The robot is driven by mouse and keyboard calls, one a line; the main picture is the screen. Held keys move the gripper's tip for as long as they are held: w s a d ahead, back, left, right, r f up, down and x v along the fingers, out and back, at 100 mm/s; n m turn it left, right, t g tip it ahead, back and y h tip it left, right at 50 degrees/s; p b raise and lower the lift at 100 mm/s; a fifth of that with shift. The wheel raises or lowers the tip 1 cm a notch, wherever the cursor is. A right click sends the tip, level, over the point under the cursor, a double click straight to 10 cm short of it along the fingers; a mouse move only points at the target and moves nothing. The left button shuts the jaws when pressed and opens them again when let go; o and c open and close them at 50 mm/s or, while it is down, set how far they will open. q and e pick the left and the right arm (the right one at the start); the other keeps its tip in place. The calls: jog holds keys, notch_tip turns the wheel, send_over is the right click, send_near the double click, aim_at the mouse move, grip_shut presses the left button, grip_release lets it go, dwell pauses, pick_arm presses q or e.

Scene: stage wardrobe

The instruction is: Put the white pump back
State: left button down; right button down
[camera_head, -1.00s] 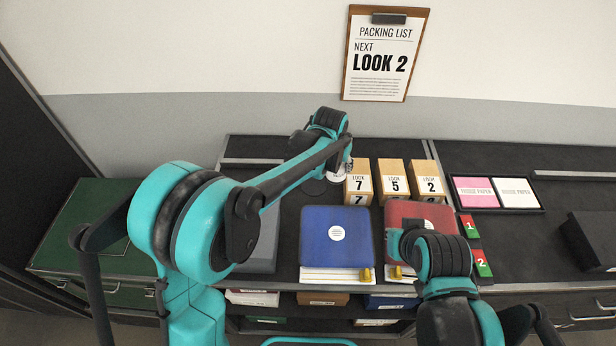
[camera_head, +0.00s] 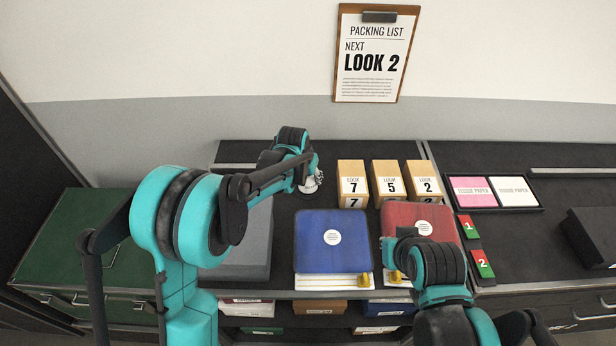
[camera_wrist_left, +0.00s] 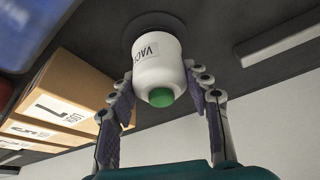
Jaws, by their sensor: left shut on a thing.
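The white pump (camera_head: 312,184) is at the back of the dark counter, left of the numbered boxes. It also shows in the left wrist view (camera_wrist_left: 157,65), white with a black-lettered label and a green end. My left gripper (camera_head: 306,176) is shut on it, one finger on each side. In the left wrist view a dark round spot (camera_wrist_left: 133,28) lies behind the pump on the counter surface. I cannot tell whether the pump touches it.
Boxes marked 7 (camera_head: 352,184), 5 (camera_head: 390,181) and 2 (camera_head: 424,180) stand right of the pump. A blue box (camera_head: 333,250), a red box (camera_head: 425,212) and a grey case (camera_head: 250,250) lie in front. A tissue paper tray (camera_head: 535,207) is farther right.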

pick_arm(q)
jog(key=shift+f, duration=0.1)
jog(key=c, duration=0.7)
grip_release()
